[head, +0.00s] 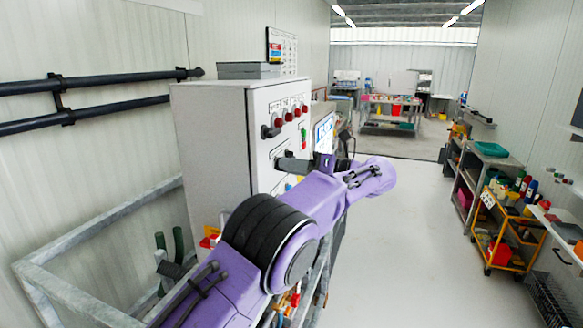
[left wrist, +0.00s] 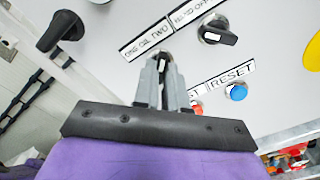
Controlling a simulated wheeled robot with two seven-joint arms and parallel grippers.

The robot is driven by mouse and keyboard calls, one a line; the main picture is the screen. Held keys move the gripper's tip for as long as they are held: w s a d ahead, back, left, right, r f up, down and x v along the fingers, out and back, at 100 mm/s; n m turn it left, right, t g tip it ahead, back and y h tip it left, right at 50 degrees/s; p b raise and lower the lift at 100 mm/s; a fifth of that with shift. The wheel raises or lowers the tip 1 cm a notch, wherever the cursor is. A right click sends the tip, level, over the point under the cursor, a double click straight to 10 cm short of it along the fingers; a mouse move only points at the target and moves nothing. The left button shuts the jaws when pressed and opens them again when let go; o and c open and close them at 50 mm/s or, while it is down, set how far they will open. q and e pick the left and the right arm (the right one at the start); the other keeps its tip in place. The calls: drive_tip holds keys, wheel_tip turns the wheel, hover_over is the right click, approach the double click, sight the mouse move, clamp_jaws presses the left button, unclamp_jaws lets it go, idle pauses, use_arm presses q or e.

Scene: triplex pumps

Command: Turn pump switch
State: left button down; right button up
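The control panel's grey cabinet (head: 215,140) stands at the left in the head view, with knobs, red lamps and buttons on its front. My left gripper (head: 290,165) reaches the lower part of that front. In the left wrist view, the grey fingers of my left gripper (left wrist: 163,78) are close together on both sides of a black pump switch (left wrist: 163,66), below a label that seems to read "ONE OIL TWO". The fingers hide most of this switch, so its angle is unclear. A second black switch (left wrist: 218,32) is to its right, clear of the fingers. My right gripper is not in view.
A blue button (left wrist: 237,92) marked RESET and a partly hidden red one (left wrist: 197,108) are close right of my fingers. A black handle (left wrist: 62,30) sticks out at the left. A metal rail (head: 60,300) stands before the cabinet. The floor (head: 420,220) right is clear.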

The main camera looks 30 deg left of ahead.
use_arm(q)
drive_tip(key=shift+n+b, duration=4.2)
drive_tip(key=shift+b, duration=0.5)
drive_tip(key=shift+r+n, duration=0.1)
drive_tip(key=shift+n, duration=0.2)
drive_tip(key=c, duration=1.2)
unclamp_jaws()
